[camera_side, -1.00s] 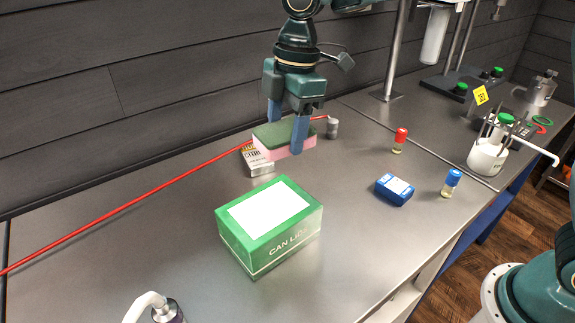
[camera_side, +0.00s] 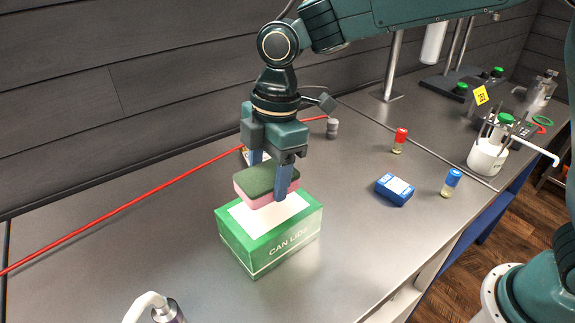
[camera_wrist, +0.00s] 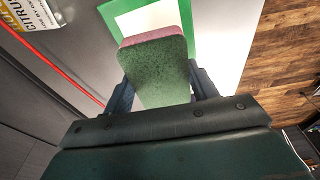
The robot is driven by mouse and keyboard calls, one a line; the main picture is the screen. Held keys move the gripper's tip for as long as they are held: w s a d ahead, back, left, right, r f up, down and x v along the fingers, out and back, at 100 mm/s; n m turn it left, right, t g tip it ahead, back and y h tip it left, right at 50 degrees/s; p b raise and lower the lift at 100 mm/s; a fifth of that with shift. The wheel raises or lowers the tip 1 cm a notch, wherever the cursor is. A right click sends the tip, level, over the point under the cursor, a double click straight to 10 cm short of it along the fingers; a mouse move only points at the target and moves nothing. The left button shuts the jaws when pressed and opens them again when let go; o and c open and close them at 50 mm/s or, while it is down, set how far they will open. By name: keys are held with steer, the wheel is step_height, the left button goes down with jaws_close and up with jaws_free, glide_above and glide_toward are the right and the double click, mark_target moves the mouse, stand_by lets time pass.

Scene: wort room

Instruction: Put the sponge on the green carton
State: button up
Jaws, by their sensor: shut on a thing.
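The sponge (camera_side: 266,184), dark green on top and pink below, is held between the two blue fingers of my gripper (camera_side: 268,180). The green carton (camera_side: 268,237), marked "CAN LIDS" with a white panel on top, stands on the bench under the sponge. The sponge covers the back part of the carton's top in the side view; I cannot tell whether it touches it. In the wrist view the sponge (camera_wrist: 160,68) sits between the fingers, with the carton's green rim and white top (camera_wrist: 125,8) beyond it.
A small citrus box (camera_wrist: 30,12) lies behind the carton, mostly hidden by my gripper in the side view. A red rod (camera_side: 120,216) runs along the wall. A blue box (camera_side: 394,189) and blue-capped and red-capped vials (camera_side: 399,140) stand to the right.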

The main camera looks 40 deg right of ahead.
mark_target(270, 207)
steer(key=shift+f, duration=0.3)
steer(key=shift+f, duration=1.9)
steer(key=shift+f, duration=0.15)
steer(key=o, duration=0.9)
steer(key=shift+o, duration=0.2)
steer(key=r, duration=0.4)
steer(key=d+r, duration=0.1)
steer(key=r, duration=0.6)
steer(key=shift+d+r, duration=0.3)
steer(key=shift+d, duration=0.05)
steer(key=shift+r, duration=0.3)
steer(key=shift+d, duration=0.1)
